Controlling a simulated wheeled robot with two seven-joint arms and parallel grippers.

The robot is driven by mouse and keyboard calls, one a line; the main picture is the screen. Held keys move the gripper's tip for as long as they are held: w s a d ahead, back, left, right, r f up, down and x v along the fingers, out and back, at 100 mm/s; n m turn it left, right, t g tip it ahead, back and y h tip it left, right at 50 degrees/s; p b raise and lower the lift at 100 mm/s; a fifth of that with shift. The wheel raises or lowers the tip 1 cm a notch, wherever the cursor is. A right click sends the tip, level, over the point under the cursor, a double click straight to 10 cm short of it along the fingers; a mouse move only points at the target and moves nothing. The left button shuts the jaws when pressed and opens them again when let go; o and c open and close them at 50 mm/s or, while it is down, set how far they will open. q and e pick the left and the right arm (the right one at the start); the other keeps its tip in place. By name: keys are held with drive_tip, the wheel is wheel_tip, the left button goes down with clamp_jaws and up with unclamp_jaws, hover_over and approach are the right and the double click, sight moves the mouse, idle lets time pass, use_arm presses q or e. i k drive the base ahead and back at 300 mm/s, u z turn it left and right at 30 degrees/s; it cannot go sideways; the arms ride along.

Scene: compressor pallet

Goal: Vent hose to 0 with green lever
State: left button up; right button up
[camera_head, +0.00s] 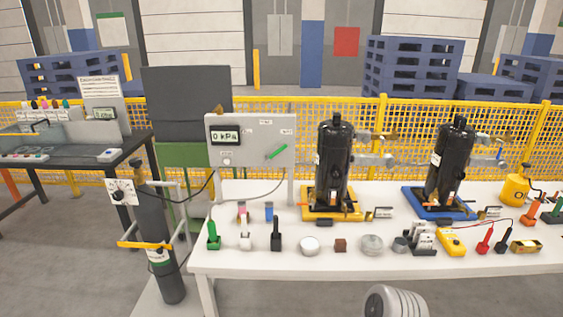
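The green lever (277,151) is on the right half of a grey upright panel (250,128) at the back left of the white table. It slants, its right end higher. The panel's display (225,135) reads 0 kPa. A thin dark hose (190,197) runs from the gas cylinder (158,235) toward the panel. A thin grey hose (255,200) curves from below the panel toward a green-handled tool (213,236) at the table's front left.
Two black compressors (334,160) (449,160) stand on yellow and blue bases to the right of the panel. Small parts and tools line the front of the white table (300,262). A dark workbench (85,165) is at the left, and a yellow mesh fence (400,120) runs behind.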

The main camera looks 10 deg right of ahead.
sight(284, 146)
drive_tip(key=z, duration=0.6)
drive_tip(key=i, duration=0.4)
drive_tip(key=z, duration=0.1)
